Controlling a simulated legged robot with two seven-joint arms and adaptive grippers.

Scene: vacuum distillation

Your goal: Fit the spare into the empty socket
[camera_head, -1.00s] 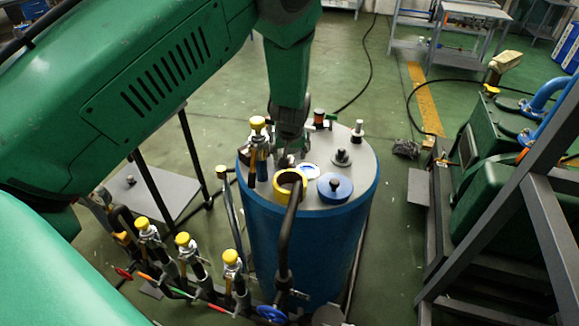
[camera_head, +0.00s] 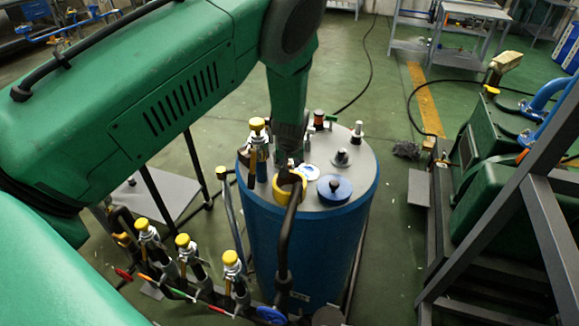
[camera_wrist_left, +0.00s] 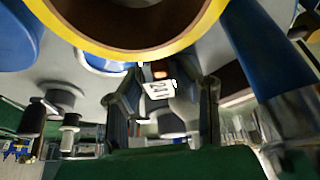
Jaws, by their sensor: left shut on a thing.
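My left gripper (camera_head: 288,166) reaches down over the blue drum's grey lid, just behind the yellow ring (camera_head: 290,194). In the left wrist view its fingers (camera_wrist_left: 163,88) are closed on a small grey part (camera_wrist_left: 168,112) with a white number tag (camera_wrist_left: 158,90) and an orange spot; I take this as the spare. In the head view the fingers hide it. The open yellow ring (camera_wrist_left: 130,52) with a brown inside looms close above the fingers in the wrist view. I cannot tell which fitting is the empty socket. My right gripper is out of view.
The blue drum (camera_head: 310,250) carries a blue round cap (camera_head: 334,188), a white-and-blue disc (camera_head: 311,171), a dark knob (camera_head: 341,157) and a yellow-topped valve (camera_head: 258,140). A black bent pipe (camera_head: 284,240) rises at the front. Several yellow-capped valves (camera_head: 183,241) stand front left.

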